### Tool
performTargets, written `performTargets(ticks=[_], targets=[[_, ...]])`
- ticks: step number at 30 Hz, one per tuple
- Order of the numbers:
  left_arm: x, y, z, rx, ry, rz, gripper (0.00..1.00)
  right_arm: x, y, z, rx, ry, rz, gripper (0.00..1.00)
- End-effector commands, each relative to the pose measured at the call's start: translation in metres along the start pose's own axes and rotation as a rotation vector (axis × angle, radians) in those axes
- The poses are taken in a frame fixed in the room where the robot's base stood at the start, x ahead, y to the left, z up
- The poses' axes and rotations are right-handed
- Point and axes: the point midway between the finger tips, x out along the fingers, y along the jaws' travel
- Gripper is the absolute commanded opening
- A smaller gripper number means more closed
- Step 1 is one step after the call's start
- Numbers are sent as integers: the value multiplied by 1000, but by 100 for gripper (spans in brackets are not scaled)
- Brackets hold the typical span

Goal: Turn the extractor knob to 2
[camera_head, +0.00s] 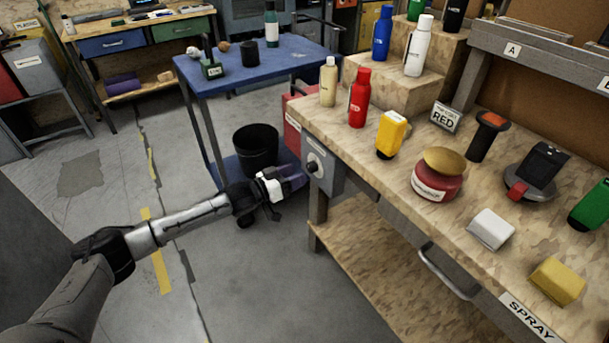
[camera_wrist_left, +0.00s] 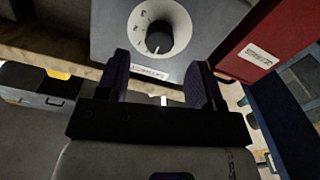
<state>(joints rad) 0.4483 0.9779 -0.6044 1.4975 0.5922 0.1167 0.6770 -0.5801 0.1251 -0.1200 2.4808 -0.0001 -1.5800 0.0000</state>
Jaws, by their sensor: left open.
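The extractor knob (camera_head: 313,168) is on a grey box (camera_head: 325,183) at the left end of the workbench. In the left wrist view the black knob (camera_wrist_left: 158,38) sits on a round white dial plate (camera_wrist_left: 178,20) with small dark marks, too small to read surely. A white label (camera_wrist_left: 149,72) is below the dial. My left gripper (camera_head: 279,184) is left of the box, pointing at it and apart from the knob. In the left wrist view its two fingers (camera_wrist_left: 161,65) are spread, with nothing between them. My right gripper is not in view.
A red box (camera_head: 293,128) is beside the grey box. A blue cart (camera_head: 290,60) with a black bucket (camera_head: 256,149) stands behind my gripper. Floor at left is clear.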

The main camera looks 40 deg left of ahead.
Motion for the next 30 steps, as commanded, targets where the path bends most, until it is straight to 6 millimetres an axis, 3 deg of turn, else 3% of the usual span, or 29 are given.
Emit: performTargets(ticks=[6, 12, 26, 30], targets=[[24, 0, 1, 0, 2, 0, 61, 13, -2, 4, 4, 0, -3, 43], [36, 0, 0, 1, 1, -1, 61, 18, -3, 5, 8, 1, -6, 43], [41, 0, 0, 1, 0, 0, 61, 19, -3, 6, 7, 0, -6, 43], [41, 0, 0, 1, 0, 0, 50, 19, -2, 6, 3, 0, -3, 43]])
